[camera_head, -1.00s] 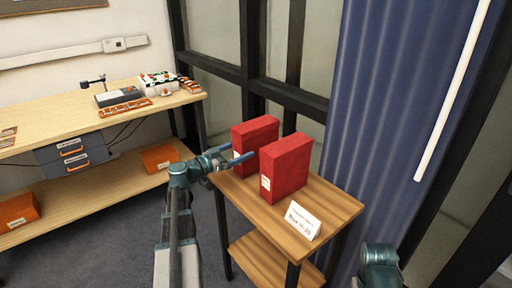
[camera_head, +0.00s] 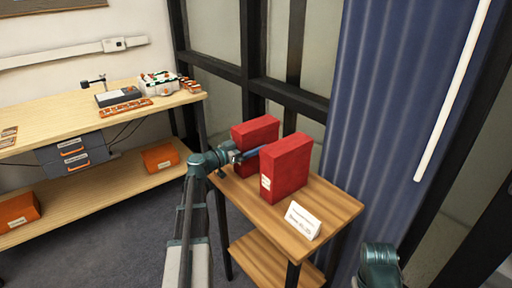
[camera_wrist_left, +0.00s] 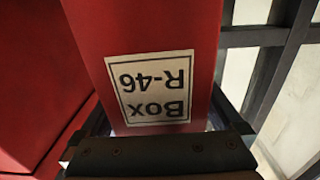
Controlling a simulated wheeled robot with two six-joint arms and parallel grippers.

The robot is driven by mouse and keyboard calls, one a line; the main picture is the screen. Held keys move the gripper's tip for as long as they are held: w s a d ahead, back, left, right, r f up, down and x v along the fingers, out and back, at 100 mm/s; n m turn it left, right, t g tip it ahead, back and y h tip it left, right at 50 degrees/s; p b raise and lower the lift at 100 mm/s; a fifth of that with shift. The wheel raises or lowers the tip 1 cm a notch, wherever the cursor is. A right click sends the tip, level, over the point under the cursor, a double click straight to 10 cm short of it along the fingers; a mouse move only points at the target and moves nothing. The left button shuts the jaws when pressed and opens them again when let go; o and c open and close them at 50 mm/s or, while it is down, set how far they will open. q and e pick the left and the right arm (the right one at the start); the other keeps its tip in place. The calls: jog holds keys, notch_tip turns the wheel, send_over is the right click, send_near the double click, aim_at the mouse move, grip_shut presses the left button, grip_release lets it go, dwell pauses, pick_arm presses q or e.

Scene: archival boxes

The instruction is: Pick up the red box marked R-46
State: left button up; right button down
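Two red boxes stand upright on a small wooden side table. In the left wrist view a red box (camera_wrist_left: 150,28) fills the middle, with an upside-down label (camera_wrist_left: 155,88) reading Box R-46. In the head view this seems to be the farther box (camera_head: 256,130); its label is hidden there. My left gripper (camera_head: 246,154) is at this box's near end, with its fingers on either side; it also shows in the left wrist view (camera_wrist_left: 160,125). Small gaps show beside the box, so the gripper looks open.
The second red box (camera_head: 287,168) stands close to the right, leaving a narrow gap. A white sign (camera_head: 302,220) stands at the front of the side table (camera_head: 258,205). A workbench (camera_head: 50,127) is at left, a blue curtain (camera_head: 385,100) at right.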

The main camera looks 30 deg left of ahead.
aim_at(252, 125)
pick_arm(q)
grip_shut()
dwell(0.3)
jog(key=shift+r, duration=0.1)
notch_tip(252, 125, up, 10)
jog(key=p, duration=1)
